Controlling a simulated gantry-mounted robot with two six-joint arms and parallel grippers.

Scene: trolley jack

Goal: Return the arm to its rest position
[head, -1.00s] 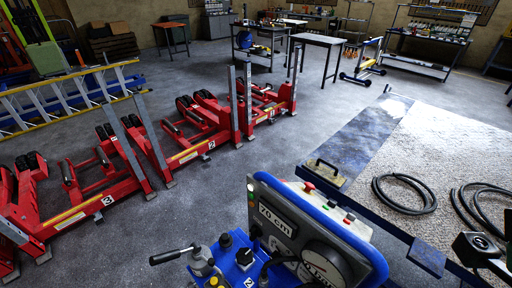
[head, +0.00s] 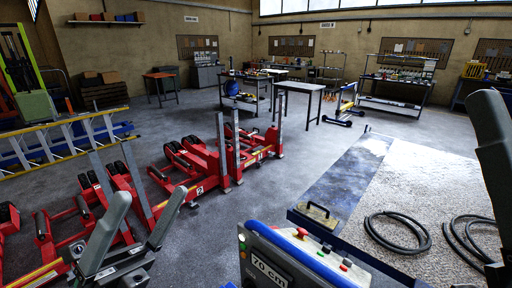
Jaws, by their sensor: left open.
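My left gripper (head: 148,212) shows at the lower left of the head view. Its two grey fingers point up and are spread apart, with nothing between them. It appears in front of the red trolley jacks (head: 195,178), and I see no contact with them. A grey part that looks like a finger of my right gripper (head: 494,150) stands at the right edge. The rest of it is cut off, so its opening is hidden. A control panel (head: 300,258) with a blue rim, a "70 cm" label and red and green buttons is at the bottom centre.
A yellow ladder (head: 62,143) lies behind the jacks on the left. Coiled black hoses (head: 398,243) lie on the pale textured surface (head: 425,180) at the right. Workbenches (head: 300,88) stand farther back.

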